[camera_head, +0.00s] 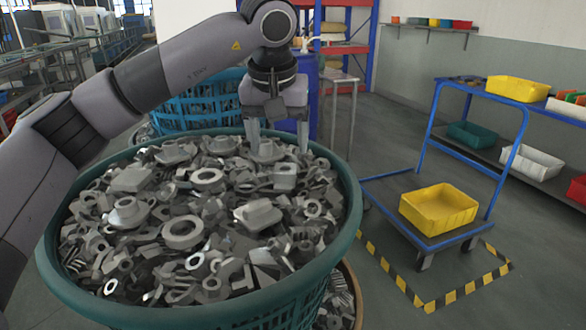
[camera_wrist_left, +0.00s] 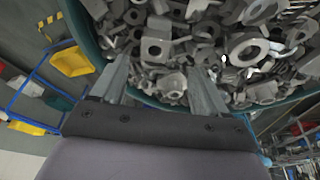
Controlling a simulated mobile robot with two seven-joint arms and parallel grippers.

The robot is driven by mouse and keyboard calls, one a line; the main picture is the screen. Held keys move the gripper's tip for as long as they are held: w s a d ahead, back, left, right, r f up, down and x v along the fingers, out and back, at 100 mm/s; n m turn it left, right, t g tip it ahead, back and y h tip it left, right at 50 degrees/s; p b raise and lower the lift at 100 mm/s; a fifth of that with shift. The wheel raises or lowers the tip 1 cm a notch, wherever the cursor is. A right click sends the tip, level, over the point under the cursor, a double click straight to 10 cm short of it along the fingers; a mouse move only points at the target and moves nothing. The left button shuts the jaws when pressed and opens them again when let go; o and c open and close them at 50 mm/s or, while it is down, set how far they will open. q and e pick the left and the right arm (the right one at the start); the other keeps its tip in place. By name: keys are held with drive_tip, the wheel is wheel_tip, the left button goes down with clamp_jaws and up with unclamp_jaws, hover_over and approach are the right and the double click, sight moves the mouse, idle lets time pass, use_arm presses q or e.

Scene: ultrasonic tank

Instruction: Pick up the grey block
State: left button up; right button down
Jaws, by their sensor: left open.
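Many loose grey metal parts, such as rings, flanged pieces and brackets (camera_head: 183,232), fill a large round green basket (camera_head: 352,212). I cannot tell which of these grey pieces is the grey block. My left gripper (camera_head: 279,140) points down at the far right part of the heap, its two fingers apart. A grey piece (camera_head: 267,151) lies below and between the fingertips, and I see no grip on it. In the left wrist view the open fingers (camera_wrist_left: 160,85) reach over the heap near the basket's edge. My right gripper is not in view.
A blue cart (camera_head: 385,200) with a yellow bin (camera_head: 438,207) stands to the right inside striped floor marking (camera_head: 430,303). A blue basket (camera_head: 200,100) stands behind the green one. A shelf with a yellow tray (camera_head: 518,88) is at the right. Floor between basket and cart is clear.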

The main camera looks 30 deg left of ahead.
sight(284, 164)
use_arm(q)
drive_tip(key=x, duration=0.6)
drive_tip(key=shift+w+d+f, duration=0.1)
drive_tip(key=shift+d+f, duration=0.1)
drive_tip(key=shift+d, duration=0.1)
drive_tip(key=shift+c, duration=0.3)
drive_tip(key=c, duration=1.2)
drive_tip(key=shift+o, duration=0.2)
drive_tip(key=shift+r, duration=0.15)
